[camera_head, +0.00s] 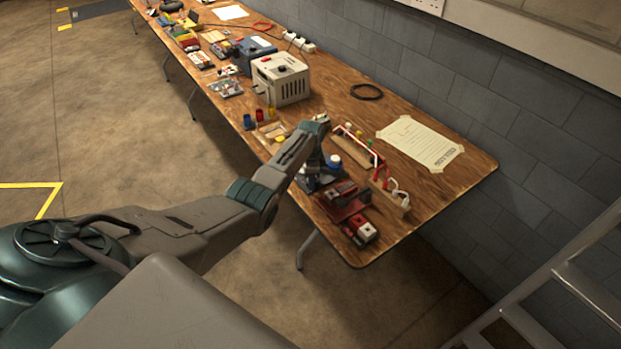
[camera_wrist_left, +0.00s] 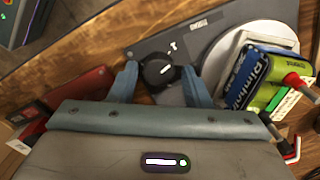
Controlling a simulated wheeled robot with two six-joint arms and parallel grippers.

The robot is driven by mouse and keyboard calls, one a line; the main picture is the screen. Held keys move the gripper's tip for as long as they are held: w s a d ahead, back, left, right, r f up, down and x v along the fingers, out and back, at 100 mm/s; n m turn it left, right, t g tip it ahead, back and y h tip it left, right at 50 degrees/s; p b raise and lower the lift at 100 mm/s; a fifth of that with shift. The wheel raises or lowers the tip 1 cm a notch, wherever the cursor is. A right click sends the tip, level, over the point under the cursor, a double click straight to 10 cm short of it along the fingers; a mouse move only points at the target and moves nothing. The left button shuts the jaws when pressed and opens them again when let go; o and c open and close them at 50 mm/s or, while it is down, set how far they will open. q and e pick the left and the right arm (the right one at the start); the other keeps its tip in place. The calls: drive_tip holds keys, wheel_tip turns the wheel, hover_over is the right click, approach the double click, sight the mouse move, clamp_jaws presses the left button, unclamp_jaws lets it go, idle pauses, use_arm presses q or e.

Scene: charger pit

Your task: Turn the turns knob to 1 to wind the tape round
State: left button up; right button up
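The turns knob (camera_wrist_left: 158,70) is a round black knob with a white pointer mark. It sits on a grey plate (camera_wrist_left: 205,32) with a small label, and a white mark is beside the knob. My left gripper (camera_wrist_left: 157,78) has its two blue-grey fingers on either side of the knob, with narrow gaps showing, and holds nothing else. In the head view my left gripper (camera_head: 311,166) is over the grey device near the table's front edge, partly hidden by its wrist. A white round disc (camera_wrist_left: 232,55) lies right of the knob. My right gripper is not in view.
Batteries (camera_wrist_left: 262,80) stand close right of the left gripper. A red device (camera_wrist_left: 80,92) lies to its left. The wooden table (camera_head: 450,185) also holds a taped paper sheet (camera_head: 420,142) and a beige box (camera_head: 281,80). A ladder (camera_head: 560,285) stands at the right.

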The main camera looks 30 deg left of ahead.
use_arm(q)
drive_tip(key=shift+o, duration=0.4)
drive_tip(key=shift+r, duration=0.2)
wheel_tip(320, 180, up, 10)
drive_tip(key=shift+r+b, duration=0.15)
drive_tip(key=shift+b, duration=0.3)
